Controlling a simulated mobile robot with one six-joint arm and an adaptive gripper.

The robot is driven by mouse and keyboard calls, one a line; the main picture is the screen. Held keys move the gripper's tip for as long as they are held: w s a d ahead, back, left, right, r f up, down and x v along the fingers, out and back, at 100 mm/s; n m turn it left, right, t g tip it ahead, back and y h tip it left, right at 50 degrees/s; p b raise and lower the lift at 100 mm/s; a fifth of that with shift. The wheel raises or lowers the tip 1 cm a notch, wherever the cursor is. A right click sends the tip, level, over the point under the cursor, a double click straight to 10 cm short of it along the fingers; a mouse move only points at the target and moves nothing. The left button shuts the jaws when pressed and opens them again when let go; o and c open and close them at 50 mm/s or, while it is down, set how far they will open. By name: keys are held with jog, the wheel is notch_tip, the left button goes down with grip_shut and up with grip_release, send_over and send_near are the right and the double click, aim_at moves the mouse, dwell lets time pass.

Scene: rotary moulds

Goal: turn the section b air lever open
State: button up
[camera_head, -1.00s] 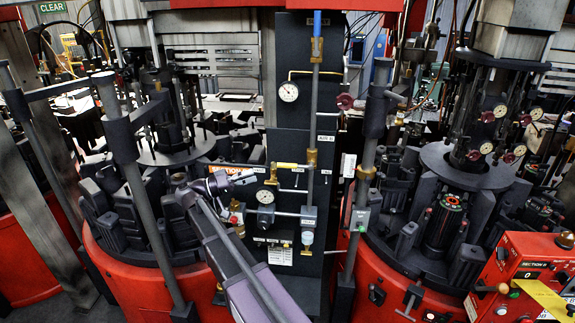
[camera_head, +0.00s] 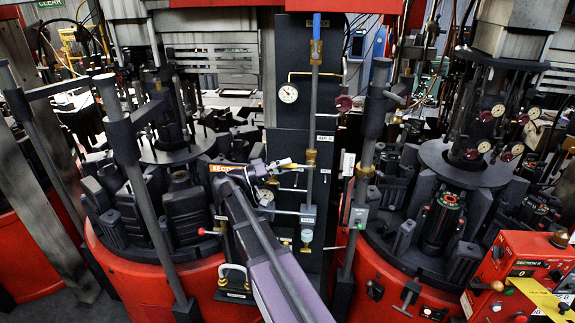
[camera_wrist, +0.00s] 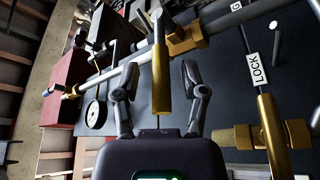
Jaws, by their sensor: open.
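The brass-yellow lever (camera_wrist: 160,85) lies between the two fingers of my open gripper (camera_wrist: 158,70) in the wrist view, running lengthwise from a brass valve body (camera_wrist: 186,36). Gaps show on both sides, so the fingers do not hold it. In the head view my gripper (camera_head: 268,170) is at the dark panel, at the left end of the short yellow lever (camera_head: 292,166), which lies about level. My gripper hides part of it. I cannot read a label that names this lever as section b's.
The dark panel (camera_head: 295,125) carries an upper gauge (camera_head: 288,93) and a blue-topped pipe (camera_head: 317,30). A second brass fitting (camera_wrist: 272,135) and a LOCK label (camera_wrist: 258,68) are close on the right in the wrist view. A red control box (camera_head: 520,275) stands at the lower right.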

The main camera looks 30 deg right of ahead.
grip_shut()
jog(key=shift+d, duration=0.1)
jog(key=shift+d, duration=0.1)
